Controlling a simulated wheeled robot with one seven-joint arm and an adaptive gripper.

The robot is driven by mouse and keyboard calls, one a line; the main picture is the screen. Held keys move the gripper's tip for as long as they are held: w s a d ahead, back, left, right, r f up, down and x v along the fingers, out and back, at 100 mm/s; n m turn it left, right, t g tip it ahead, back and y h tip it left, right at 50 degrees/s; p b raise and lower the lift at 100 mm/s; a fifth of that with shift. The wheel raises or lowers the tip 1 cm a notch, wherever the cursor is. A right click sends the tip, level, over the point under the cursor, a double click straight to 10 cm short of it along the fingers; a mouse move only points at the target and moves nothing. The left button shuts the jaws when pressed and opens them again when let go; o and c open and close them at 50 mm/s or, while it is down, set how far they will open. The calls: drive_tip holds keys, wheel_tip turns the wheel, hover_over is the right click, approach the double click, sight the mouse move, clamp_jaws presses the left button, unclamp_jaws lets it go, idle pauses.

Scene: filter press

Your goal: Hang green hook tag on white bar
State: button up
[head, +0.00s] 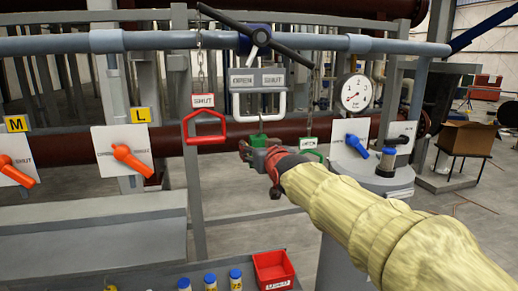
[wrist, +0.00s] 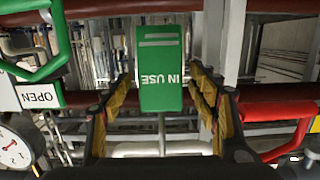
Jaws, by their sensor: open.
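The green hook tag (wrist: 160,70), marked IN USE, is upside down in the wrist view, between my gripper's two fingers. My gripper (wrist: 163,88) is open, with a gap on each side of the tag. The tag's thin green stem runs to the white bar (wrist: 130,150) and appears to cross it. In the head view the white bar (head: 238,105) is a U-shaped handle under the OPEN/SHUT plate. The green tag (head: 258,140) shows just below it, partly hidden by my gripper (head: 250,151). The hook's exact seat on the bar is too small to tell.
A red SHUT ring (head: 204,127) hangs on a chain left of the bar. A green OPEN ring (head: 312,146) hangs close on the right, near a pressure gauge (head: 354,92). A grey pipe (head: 180,41) runs above. A red bin (head: 273,270) stands below.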

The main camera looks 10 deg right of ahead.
drive_tip(key=s+r, duration=0.2)
drive_tip(key=s, duration=1)
drive_tip(key=s+f+g+b, duration=0.3)
drive_tip(key=s+f+b, duration=0.6)
drive_tip(key=f, duration=1)
drive_tip(key=s+f+g+b, duration=0.4)
drive_tip(key=s+f+b, duration=0.5)
drive_tip(key=f, duration=1)
drive_tip(key=s+f+g+b, duration=0.3)
drive_tip(key=s+f+b, duration=0.6)
drive_tip(key=f, duration=1)
drive_tip(key=shift+s+g, duration=0.4)
drive_tip(key=shift+s, duration=0.75)
